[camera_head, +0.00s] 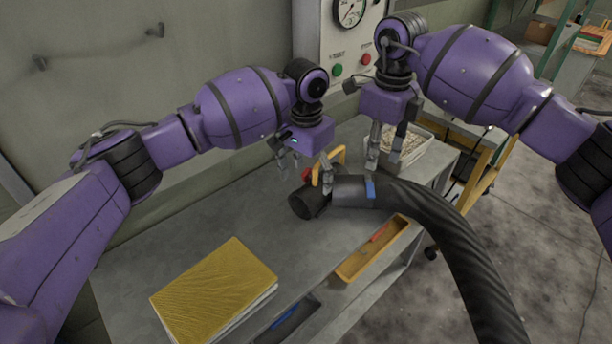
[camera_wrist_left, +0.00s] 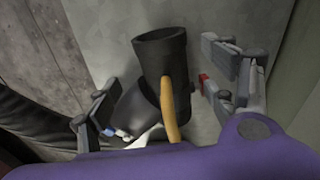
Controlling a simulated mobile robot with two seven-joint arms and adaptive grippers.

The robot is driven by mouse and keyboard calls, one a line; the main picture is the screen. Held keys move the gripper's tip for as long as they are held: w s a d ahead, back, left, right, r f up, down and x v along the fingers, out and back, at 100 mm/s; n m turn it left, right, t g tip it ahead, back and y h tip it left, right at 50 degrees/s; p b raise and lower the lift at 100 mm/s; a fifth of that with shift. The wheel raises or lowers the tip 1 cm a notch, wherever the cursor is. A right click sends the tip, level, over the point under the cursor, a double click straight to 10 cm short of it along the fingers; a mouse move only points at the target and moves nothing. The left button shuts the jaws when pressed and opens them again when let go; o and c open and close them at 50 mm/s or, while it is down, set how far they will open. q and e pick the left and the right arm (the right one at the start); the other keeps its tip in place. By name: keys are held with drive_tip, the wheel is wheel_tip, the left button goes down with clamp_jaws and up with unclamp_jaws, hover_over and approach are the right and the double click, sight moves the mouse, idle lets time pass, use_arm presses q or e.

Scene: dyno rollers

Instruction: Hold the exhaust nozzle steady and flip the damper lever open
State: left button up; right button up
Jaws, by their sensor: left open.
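The exhaust nozzle, a dark cylinder with a black open end (camera_head: 308,204), lies on the grey bench at the end of a thick black hose (camera_head: 460,235). A yellow lever (camera_head: 341,155) stands up from it. In the left wrist view the nozzle (camera_wrist_left: 160,48) and yellow lever (camera_wrist_left: 170,112) lie between the fingers of my left gripper (camera_wrist_left: 160,88). A small red part (camera_wrist_left: 203,82) shows near one finger. My left gripper (camera_head: 305,180) is open around the nozzle area; contact cannot be told. My right gripper (camera_head: 384,163) is open above the nozzle's hose side, apparently empty.
A yellow-covered book (camera_head: 215,290) lies at the bench's front left. A yellow tray (camera_head: 360,262) with a red item sits by the front edge. A gauge panel (camera_head: 345,45) stands behind, and a bin of small pieces (camera_head: 412,148) is at the right. The bench's left part is clear.

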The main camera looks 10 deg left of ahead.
sight(306, 192)
use_arm(q)
drive_tip(key=shift+s+a+f, duration=0.2)
drive_tip(key=shift+a, duration=0.15)
wheel_tip(306, 192, down, 8)
drive_tip(key=shift+r, duration=0.25)
drive_tip(key=shift+c, duration=0.3)
